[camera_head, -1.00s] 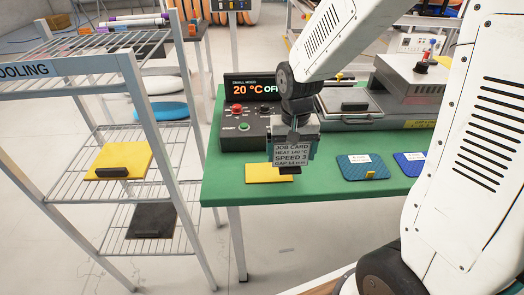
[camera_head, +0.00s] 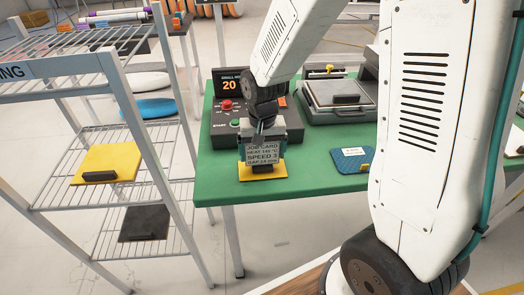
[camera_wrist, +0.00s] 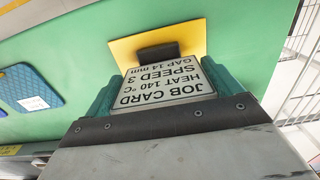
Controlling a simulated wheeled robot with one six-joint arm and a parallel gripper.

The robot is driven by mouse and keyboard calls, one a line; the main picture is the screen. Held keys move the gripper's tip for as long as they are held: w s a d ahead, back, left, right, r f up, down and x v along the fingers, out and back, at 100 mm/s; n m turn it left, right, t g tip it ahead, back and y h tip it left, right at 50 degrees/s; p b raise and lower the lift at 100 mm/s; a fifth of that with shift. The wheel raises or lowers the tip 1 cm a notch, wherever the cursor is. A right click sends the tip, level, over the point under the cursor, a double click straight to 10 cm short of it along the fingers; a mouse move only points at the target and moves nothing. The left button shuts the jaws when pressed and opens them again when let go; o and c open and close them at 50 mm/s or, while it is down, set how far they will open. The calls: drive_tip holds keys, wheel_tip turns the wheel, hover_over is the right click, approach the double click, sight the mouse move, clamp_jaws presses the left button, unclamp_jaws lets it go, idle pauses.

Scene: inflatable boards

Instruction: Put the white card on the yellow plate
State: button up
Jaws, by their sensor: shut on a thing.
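The white job card (camera_head: 265,154) is held upright in front of my gripper's body in the head view, its printed face towards the camera. It also shows between the fingers in the wrist view (camera_wrist: 165,86). My gripper (camera_head: 262,148) is shut on it. A yellow plate (camera_head: 279,173) lies on the green table near its front left edge, with a black block (camera_wrist: 158,52) on it. The card and gripper overlap this plate in the head view and cover part of it. The gap between card and plate is hard to tell.
Another yellow plate (camera_head: 112,157) with a black handle lies on the wire rack (camera_head: 60,193) to the left. The control box (camera_head: 221,131) stands behind my gripper. A blue mat (camera_head: 350,154) lies to the right on the green table (camera_head: 320,178).

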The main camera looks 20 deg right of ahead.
sight(263, 165)
drive_tip(key=o, duration=0.8)
drive_tip(key=shift+f, duration=0.1)
drive_tip(key=shift+o, duration=0.2)
wheel_tip(263, 165, up, 12)
drive_tip(key=s+d+r+n, duration=0.1)
drive_tip(key=s+r, duration=0.2)
drive_tip(key=s, duration=0.4)
drive_tip(key=s+d+r+n, duration=0.1)
drive_tip(key=s+r, duration=0.1)
drive_tip(key=s, duration=0.5)
drive_tip(key=s+d+r+n+t, duration=0.1)
drive_tip(key=s+r, duration=0.2)
drive_tip(key=s, duration=0.5)
drive_tip(key=shift+r+n, duration=0.3)
